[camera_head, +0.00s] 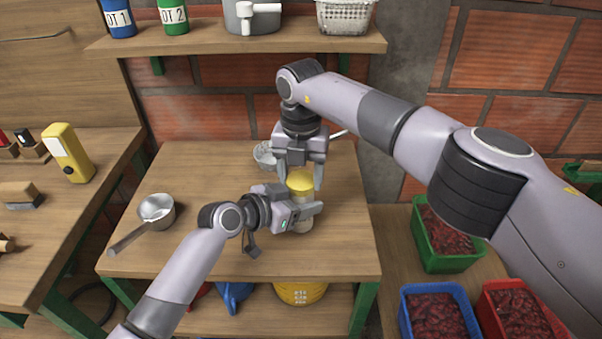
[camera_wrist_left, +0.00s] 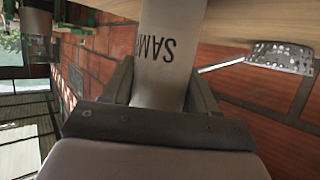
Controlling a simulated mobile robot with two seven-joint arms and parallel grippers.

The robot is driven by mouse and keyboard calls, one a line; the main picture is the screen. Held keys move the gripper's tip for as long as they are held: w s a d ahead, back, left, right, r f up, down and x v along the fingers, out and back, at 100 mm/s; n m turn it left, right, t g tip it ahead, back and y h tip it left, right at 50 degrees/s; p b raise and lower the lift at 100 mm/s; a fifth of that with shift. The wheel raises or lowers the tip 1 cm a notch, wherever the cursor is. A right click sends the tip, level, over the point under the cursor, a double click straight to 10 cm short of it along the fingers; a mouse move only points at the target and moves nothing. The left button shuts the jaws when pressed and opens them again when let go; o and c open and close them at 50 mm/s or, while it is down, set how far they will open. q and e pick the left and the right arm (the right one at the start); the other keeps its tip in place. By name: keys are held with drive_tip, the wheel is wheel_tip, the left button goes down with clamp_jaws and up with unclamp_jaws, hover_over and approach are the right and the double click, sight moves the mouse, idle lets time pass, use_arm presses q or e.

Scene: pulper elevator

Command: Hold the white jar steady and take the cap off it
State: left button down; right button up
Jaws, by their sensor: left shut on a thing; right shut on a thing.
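The white jar (camera_head: 303,225) stands upright on the wooden table, with a yellow cap (camera_head: 300,182) on its top. My left gripper (camera_head: 304,214) comes in from the left and is shut on the jar's body. In the left wrist view the jar (camera_wrist_left: 165,60) sits between my two fingers, with black lettering upside down on it. My right gripper (camera_head: 302,180) points down from above and is shut on the yellow cap. The fingers hide part of the jar and cap.
A small metal saucepan (camera_head: 156,211) stands at the table's left. A metal strainer (camera_head: 265,155) lies behind the jar, and it also shows in the wrist view (camera_wrist_left: 280,55). A shelf (camera_head: 230,38) hangs above the back. Crates of red berries (camera_head: 432,308) stand at the right.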

drive_tip(key=o, duration=1.2)
drive_tip(key=shift+c, duration=0.2)
drive_tip(key=shift+r, duration=0.1)
wheel_tip(320, 180, up, 4)
drive_tip(key=shift+r, duration=0.2)
drive_tip(key=shift+c, duration=0.3)
drive_tip(key=shift+r+m, duration=1.1)
drive_tip(key=shift+r, duration=0.5)
drive_tip(key=shift+f, duration=3.9)
